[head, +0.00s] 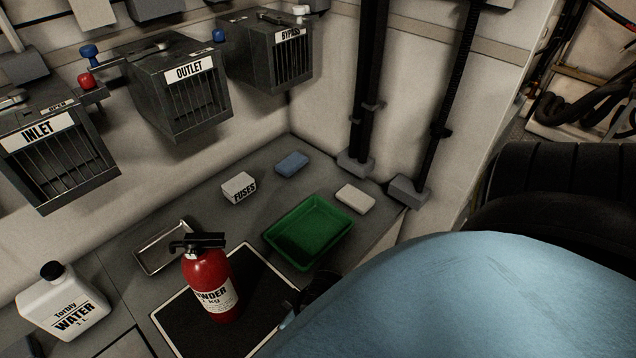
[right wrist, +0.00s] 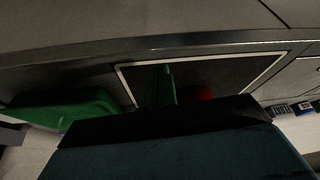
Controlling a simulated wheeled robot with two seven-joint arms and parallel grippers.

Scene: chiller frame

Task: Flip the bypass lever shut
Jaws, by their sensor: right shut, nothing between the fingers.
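The bypass box (head: 272,55) is a dark grey barred housing on the wall at the upper middle of the head view, with a white BYPASS label. A metal handle (head: 272,17) lies on its top. My right gripper (head: 318,288) shows only as a dark part low beside my blue arm, far below the box. It is shut and empty. My left gripper is out of view.
The outlet box (head: 180,95) and inlet box (head: 58,160) hang to the left. Below are a red extinguisher (head: 207,280) on a black mat, a green tray (head: 307,232), a fuses box (head: 238,188) and a water jug (head: 62,305). Dark vertical pipes (head: 368,80) stand right of the bypass box.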

